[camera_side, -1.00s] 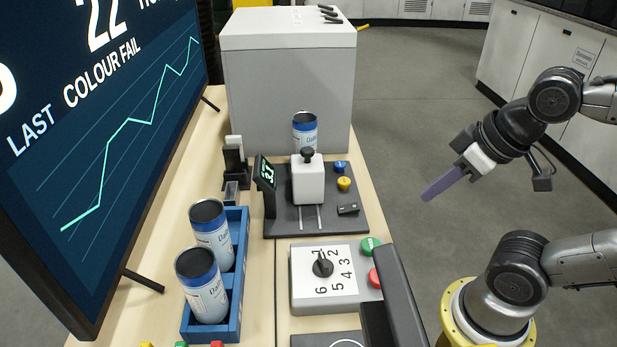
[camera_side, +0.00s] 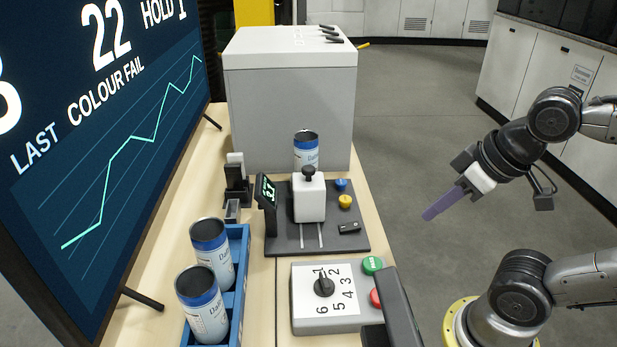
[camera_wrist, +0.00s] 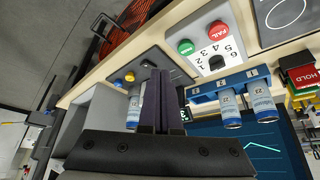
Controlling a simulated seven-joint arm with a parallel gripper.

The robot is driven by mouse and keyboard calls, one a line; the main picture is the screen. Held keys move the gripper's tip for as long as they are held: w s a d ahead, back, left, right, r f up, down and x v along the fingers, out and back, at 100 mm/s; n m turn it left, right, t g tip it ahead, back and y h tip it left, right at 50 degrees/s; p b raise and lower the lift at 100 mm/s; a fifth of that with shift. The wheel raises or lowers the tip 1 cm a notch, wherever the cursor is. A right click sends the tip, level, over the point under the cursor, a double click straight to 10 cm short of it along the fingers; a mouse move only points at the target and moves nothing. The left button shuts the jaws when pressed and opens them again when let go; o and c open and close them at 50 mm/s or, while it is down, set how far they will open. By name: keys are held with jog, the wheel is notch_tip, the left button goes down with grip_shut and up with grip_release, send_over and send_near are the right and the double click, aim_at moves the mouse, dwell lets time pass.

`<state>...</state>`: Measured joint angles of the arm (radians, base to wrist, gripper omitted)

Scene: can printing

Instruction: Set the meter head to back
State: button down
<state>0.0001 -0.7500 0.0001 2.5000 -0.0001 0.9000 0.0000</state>
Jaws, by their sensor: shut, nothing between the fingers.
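The meter head (camera_side: 309,200) is a white block with a black knob on top. It sits on a dark base plate (camera_side: 345,243) with two pale rails that show in front of it. A blue and white can (camera_side: 306,150) stands just behind the head. A small meter display (camera_side: 267,191) stands to the left of the head. My gripper (camera_side: 430,214) is shut and empty, with long purple fingers. It is in the air to the right of the bench, apart from the head. In the wrist view the shut fingers (camera_wrist: 160,100) cover part of the scene; I cannot make out the head there.
A large grey box (camera_side: 290,90) stands behind the meter. A blue rack (camera_side: 240,270) with two cans is at the left. A numbered dial box (camera_side: 325,300) with green and red buttons is in front. A big screen (camera_side: 110,140) lines the left side. The air between gripper and bench looks clear.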

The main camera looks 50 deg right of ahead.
jog(key=c, duration=1.3)
grip_release()
jog(key=shift+c, duration=0.2)
jog(key=shift+o, duration=1.2)
jog(key=shift+s+f, duration=0.1)
jog(key=shift+s, duration=0.25)
jog(key=o, duration=0.6)
jog(key=shift+g, duration=0.5)
jog(key=r, duration=0.2)
jog(key=w+r, duration=0.1)
jog(key=r, duration=0.1)
jog(key=w+r, duration=0.1)
jog(key=r, duration=0.2)
jog(key=shift+w+r, duration=0.1)
jog(key=shift+w, duration=0.1)
jog(key=w+r+g, duration=0.2)
jog(key=w+r, duration=0.6)
jog(key=w, duration=0.1)
jog(key=g, duration=0.3)
send_over(309, 168)
notch_tip(309, 168, down, 4)
notch_tip(309, 168, down, 14)
jog(key=shift+f, duration=0.2)
